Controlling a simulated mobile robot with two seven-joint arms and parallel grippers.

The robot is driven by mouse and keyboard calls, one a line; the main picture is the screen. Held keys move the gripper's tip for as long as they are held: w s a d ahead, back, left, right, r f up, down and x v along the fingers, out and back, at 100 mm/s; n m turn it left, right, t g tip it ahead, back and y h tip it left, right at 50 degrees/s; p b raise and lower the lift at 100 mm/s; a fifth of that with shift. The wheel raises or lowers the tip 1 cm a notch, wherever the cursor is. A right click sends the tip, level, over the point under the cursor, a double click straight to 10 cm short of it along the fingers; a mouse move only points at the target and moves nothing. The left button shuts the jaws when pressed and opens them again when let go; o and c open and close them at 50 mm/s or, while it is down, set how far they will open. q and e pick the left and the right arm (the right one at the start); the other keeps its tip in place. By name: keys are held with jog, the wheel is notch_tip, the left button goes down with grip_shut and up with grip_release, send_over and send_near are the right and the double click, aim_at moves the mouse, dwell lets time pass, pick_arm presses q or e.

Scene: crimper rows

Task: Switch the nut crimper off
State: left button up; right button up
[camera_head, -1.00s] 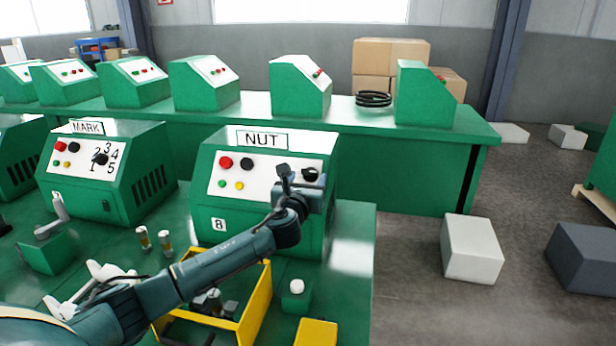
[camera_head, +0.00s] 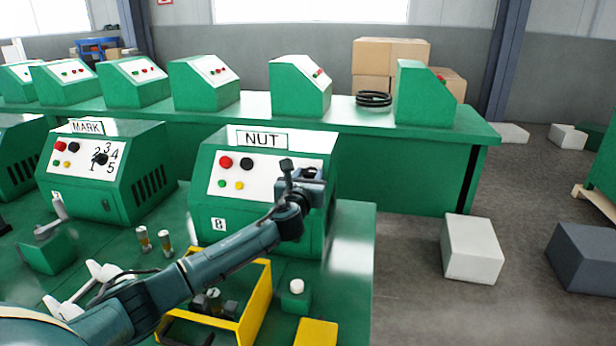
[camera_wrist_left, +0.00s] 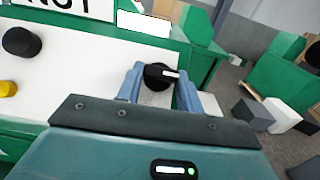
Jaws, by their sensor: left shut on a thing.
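The nut crimper (camera_head: 215,212) is a green box with a white sloped panel and a NUT sign (camera_head: 262,139). Its panel has a red button (camera_head: 225,162), a black button (camera_head: 246,164) and two small lamps below. At the panel's right is a black rotary knob (camera_wrist_left: 157,77), clear in the left wrist view, its white mark pointing right in that picture. My left gripper (camera_head: 308,176) is at this knob. In the left wrist view its fingers (camera_wrist_left: 160,88) stand on both sides of the knob, shut on it. In the head view the gripper partly hides the knob. My right gripper is not in view.
The MARK crimper (camera_head: 120,200) stands to the left. In front are a yellow-edged tray (camera_head: 258,300) with parts, a white-topped green button box (camera_head: 296,296) and two small cylinders. A rear bench (camera_head: 400,165) carries several green machines. Grey blocks (camera_head: 472,250) lie on the floor at right.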

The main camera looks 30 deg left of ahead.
pick_arm(q)
jog(key=shift+c, duration=0.8)
